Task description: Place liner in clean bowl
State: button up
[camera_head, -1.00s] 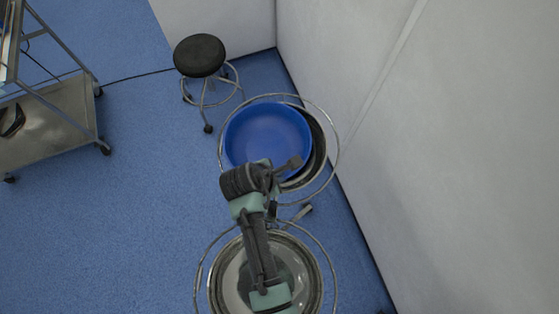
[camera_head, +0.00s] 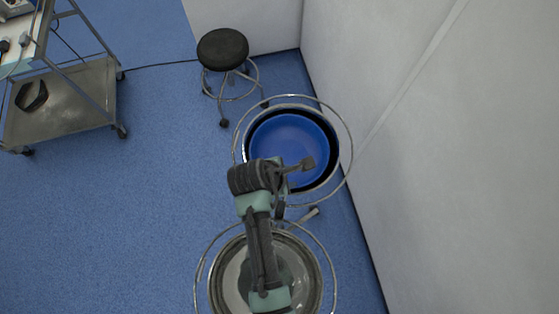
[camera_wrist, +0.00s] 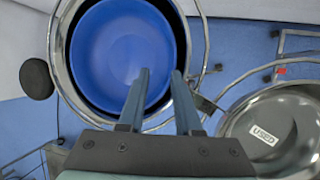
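The blue round liner (camera_head: 285,140) sits inside the far metal bowl (camera_head: 333,170), with a dark gap between its rim and the bowl wall. In the wrist view the liner (camera_wrist: 108,50) fills most of that bowl (camera_wrist: 66,62), and no label on the bowl is visible. My gripper (camera_head: 305,164) is over the liner's near right side. In the wrist view my gripper's fingers (camera_wrist: 161,75) are apart, above the liner near its rim, with nothing clearly pinched between them.
A second metal bowl (camera_head: 218,280) stands nearer, partly under my arm; its label reads "USED" in the wrist view (camera_wrist: 264,134). A black stool (camera_head: 222,48) stands behind. A metal cart (camera_head: 75,95) is at left. A white wall closes the right side. Blue floor at left is clear.

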jog(key=v, duration=1)
jog(key=w+a+r+m+t+y, duration=0.1)
jog(key=w+r+m+t, duration=0.6)
jog(key=r, duration=0.8)
jog(key=w+a+r+m+t+y, duration=0.15)
jog(key=w+r+t, duration=0.25)
jog(key=w+r, duration=0.8)
jog(key=s+d+r+m+t+y, duration=0.1)
jog(key=s+r+m+t, duration=0.2)
jog(key=r, duration=0.9)
jog(key=s+r+m+t, duration=0.2)
jog(key=r+m+t, duration=0.2)
jog(key=r, duration=0.7)
jog(key=s+r+m+t, duration=0.2)
jog(key=s+r+t, duration=0.1)
jog(key=r, duration=0.4)
jog(key=s+d+r+m+t, duration=0.1)
jog(key=s+r+m+t, duration=0.1)
jog(key=s+r, duration=0.4)
notch_tip(320, 180, up, 2)
jog(key=shift+s+r+t, duration=0.1)
jog(key=shift+s+t, duration=0.2)
jog(key=shift+t, duration=0.3)
jog(key=shift+d+y, duration=0.15)
jog(key=shift+y, duration=0.1)
